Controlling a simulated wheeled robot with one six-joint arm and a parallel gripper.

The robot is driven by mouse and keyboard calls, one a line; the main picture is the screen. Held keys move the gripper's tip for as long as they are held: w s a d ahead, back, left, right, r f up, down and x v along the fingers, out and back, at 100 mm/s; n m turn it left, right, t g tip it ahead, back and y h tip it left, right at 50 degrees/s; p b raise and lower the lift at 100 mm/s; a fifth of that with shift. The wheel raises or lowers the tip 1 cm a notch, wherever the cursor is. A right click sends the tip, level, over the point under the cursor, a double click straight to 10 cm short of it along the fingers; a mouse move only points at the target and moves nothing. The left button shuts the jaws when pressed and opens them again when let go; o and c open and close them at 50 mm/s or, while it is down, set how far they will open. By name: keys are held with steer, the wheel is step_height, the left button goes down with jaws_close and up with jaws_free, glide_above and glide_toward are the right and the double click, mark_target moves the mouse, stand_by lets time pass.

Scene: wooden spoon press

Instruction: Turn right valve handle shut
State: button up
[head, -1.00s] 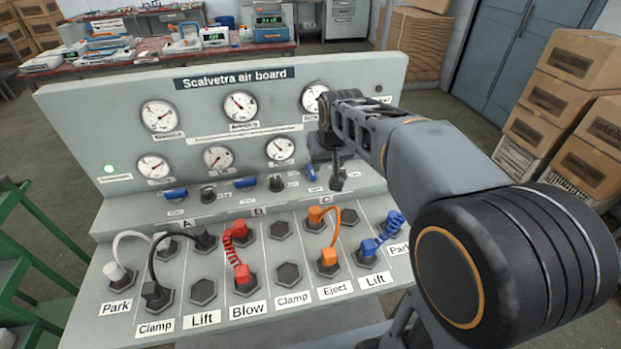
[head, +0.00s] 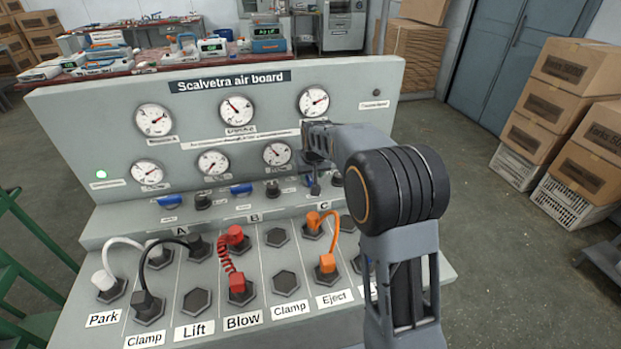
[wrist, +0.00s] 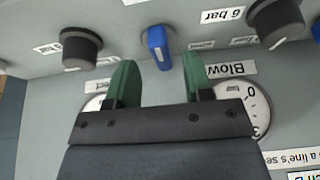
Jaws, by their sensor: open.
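In the wrist view, which sees the board upside down, the right valve handle (wrist: 157,47) is a short blue lever, lengthwise up and down in the picture. My gripper (wrist: 160,62) is open, with its two green fingers apart. The handle shows between and just beyond the fingertips, and I see no contact. In the head view my gripper (head: 314,174) is over the right end of the board's shelf, largely covering that handle. The middle blue handle (head: 241,189) and the left blue handle (head: 173,201) lie sideways there.
Black knobs flank the handle in the wrist view, one on the left (wrist: 78,47) and one on the right (wrist: 275,22). Gauges (head: 312,101) stand behind on the panel. Hoses, such as the orange hose (head: 335,235), arch above the sockets in front. Cardboard boxes (head: 590,75) stand at right.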

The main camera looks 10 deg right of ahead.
mark_target(310, 177)
steer(key=shift+x, duration=1.7)
steer(key=shift+r, duration=0.1)
jaws_close()
